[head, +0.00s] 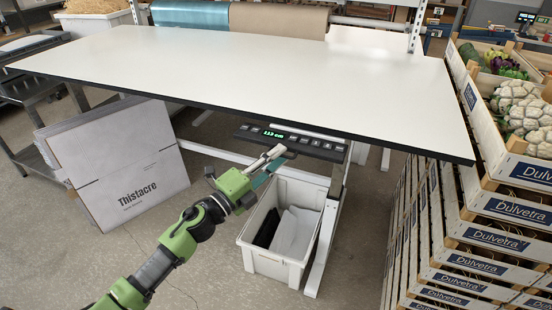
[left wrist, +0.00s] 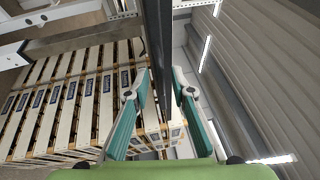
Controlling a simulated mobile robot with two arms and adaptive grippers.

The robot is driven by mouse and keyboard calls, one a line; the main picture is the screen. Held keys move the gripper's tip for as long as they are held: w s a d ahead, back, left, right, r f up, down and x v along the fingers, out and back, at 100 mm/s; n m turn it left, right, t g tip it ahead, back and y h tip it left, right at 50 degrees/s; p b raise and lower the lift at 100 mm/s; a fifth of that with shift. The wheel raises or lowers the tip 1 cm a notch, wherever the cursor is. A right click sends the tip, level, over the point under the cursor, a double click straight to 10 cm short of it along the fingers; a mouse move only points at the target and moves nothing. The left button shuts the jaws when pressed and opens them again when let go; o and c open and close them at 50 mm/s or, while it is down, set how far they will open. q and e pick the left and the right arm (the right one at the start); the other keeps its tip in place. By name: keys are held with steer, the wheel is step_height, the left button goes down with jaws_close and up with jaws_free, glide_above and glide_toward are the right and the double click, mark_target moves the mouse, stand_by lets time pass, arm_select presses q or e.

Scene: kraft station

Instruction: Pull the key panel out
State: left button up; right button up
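The key panel (head: 318,143) is a dark strip under the table's front edge, with a lit green display (head: 273,133) reading about 113 cm and several buttons. My left gripper (head: 275,153) is at the panel's front, just below the display; whether it touches cannot be told. In the left wrist view, its two teal fingers (left wrist: 161,92) stand apart, with a dark bar (left wrist: 157,45) running between them. I cannot tell whether that bar is the panel or the table edge. My right gripper is in neither view.
The white tabletop (head: 240,75) is bare above the panel. A white bin (head: 272,262) stands under it beside a white table leg (head: 325,245). A Thistacre carton (head: 125,170) leans at left. Stacked Dulvetra crates (head: 490,238) stand close at right.

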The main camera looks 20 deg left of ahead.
arm_select(q)
steer(key=v, duration=1.2)
steer(key=shift+f, duration=0.1)
